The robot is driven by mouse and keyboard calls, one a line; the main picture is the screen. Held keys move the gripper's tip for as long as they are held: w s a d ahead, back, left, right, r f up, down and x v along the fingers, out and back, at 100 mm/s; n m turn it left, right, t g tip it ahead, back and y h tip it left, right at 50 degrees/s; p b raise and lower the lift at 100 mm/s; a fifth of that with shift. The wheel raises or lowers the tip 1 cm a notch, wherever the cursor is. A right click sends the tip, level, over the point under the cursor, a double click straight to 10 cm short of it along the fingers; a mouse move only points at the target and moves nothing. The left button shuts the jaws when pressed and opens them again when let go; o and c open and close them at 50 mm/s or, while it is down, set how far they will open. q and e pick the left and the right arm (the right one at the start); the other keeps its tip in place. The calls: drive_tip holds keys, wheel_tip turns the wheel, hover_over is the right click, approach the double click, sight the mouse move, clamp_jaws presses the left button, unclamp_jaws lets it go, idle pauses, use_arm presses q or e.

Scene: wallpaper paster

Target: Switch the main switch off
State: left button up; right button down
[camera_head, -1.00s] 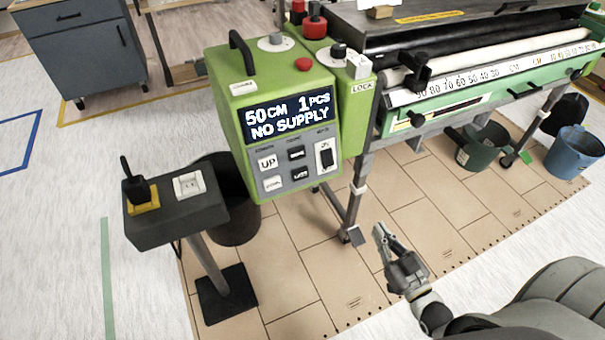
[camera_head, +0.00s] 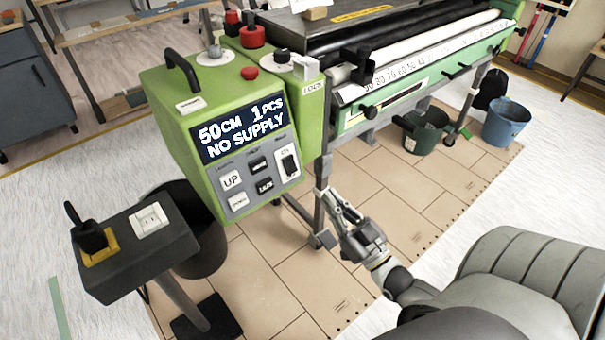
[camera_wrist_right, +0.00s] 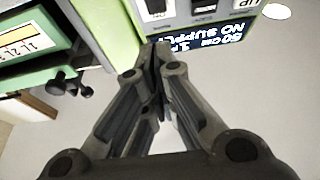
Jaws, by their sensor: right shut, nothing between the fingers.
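A green control box (camera_head: 185,140) has a lit display (camera_head: 240,128) reading "50CM 1PCS NO SUPPLY". On its panel, right of the UP button, is a black rocker switch (camera_head: 289,164) on a white plate, which looks like the main switch; its label is too small to read. My right gripper (camera_head: 325,196) is shut and empty, just right of and below the rocker, apart from it. In the right wrist view the shut fingertips (camera_wrist_right: 155,47) point at the panel's edge, with the rocker (camera_wrist_right: 156,7) upside down just beyond them. My left gripper is not in view.
The pasting machine's rollers (camera_head: 440,60) and black knobs stand to the right of the box. A grey stand (camera_head: 140,250) with a plug and socket is at front left. Buckets (camera_head: 506,122) stand on the floor at right. Open floor lies below my right gripper.

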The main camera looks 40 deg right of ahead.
approach(290, 159)
wheel_tip(290, 159, up, 4)
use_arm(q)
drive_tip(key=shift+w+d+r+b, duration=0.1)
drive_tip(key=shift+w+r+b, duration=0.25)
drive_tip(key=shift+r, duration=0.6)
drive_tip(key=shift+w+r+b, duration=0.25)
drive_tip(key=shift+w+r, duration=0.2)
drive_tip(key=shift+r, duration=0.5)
use_arm(e)
drive_tip(key=shift+w+a+f, duration=0.1)
drive_tip(key=shift+w+f, duration=0.25)
drive_tip(key=shift+w, duration=0.4)
drive_tip(key=shift+w+a+f, duration=0.1)
drive_tip(key=shift+w+f, duration=0.25)
drive_tip(key=shift+w, duration=0.35)
drive_tip(key=shift+w+a+f, duration=0.1)
drive_tip(key=shift+w+f, duration=0.25)
drive_tip(key=shift+w, duration=0.4)
drive_tip(key=shift+w+f+t+b, duration=0.2)
drive_tip(key=shift+f+t+b, duration=0.2)
drive_tip(key=shift+b, duration=0.7)
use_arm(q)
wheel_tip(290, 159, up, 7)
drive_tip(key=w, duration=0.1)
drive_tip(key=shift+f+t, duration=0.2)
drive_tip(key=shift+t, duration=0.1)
use_arm(e)
drive_tip(key=shift+r, duration=0.2)
